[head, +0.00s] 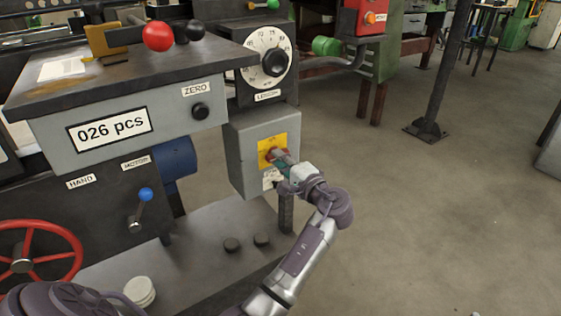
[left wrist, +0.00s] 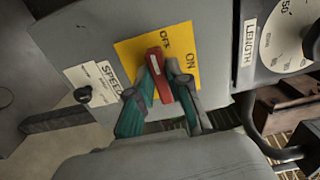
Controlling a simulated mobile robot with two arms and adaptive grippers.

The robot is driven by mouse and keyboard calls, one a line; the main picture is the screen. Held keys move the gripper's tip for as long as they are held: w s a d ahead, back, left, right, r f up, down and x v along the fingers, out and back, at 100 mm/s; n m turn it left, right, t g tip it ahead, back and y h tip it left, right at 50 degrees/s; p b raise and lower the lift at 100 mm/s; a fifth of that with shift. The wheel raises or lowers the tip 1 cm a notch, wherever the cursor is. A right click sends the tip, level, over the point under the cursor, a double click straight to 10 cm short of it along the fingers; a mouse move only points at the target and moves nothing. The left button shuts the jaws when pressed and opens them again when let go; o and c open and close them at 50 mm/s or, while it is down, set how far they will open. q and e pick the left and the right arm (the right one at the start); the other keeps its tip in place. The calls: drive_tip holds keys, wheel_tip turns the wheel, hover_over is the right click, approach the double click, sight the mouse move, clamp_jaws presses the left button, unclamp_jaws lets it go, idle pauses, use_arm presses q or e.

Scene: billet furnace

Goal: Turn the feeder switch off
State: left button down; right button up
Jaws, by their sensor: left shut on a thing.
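The feeder switch is a red handle (left wrist: 159,75) on a yellow plate (left wrist: 130,52) marked OFF and ON. In the left wrist view its upper end lies just below the word OFF, with ON to its right. In the head view the yellow plate (head: 265,149) sits on the front of a grey box, and the handle is partly hidden by my gripper. My left gripper (head: 277,157) is at the plate, its teal fingers shut on the red handle, one on each side; it also shows in the left wrist view (left wrist: 162,92). My right gripper is not in view.
The LENGTH dial (head: 268,57) is above the box. A counter panel (head: 110,128), a blue-tipped lever (head: 143,205) and a red handwheel (head: 32,228) are left. Open floor lies right.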

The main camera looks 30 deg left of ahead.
use_arm(q)
drive_tip(key=c, duration=1.1)
unclamp_jaws()
drive_tip(key=v, duration=0.7)
drive_tip(key=shift+d, duration=0.2)
drive_tip(key=shift+s+f, duration=0.1)
drive_tip(key=shift+f, duration=0.05)
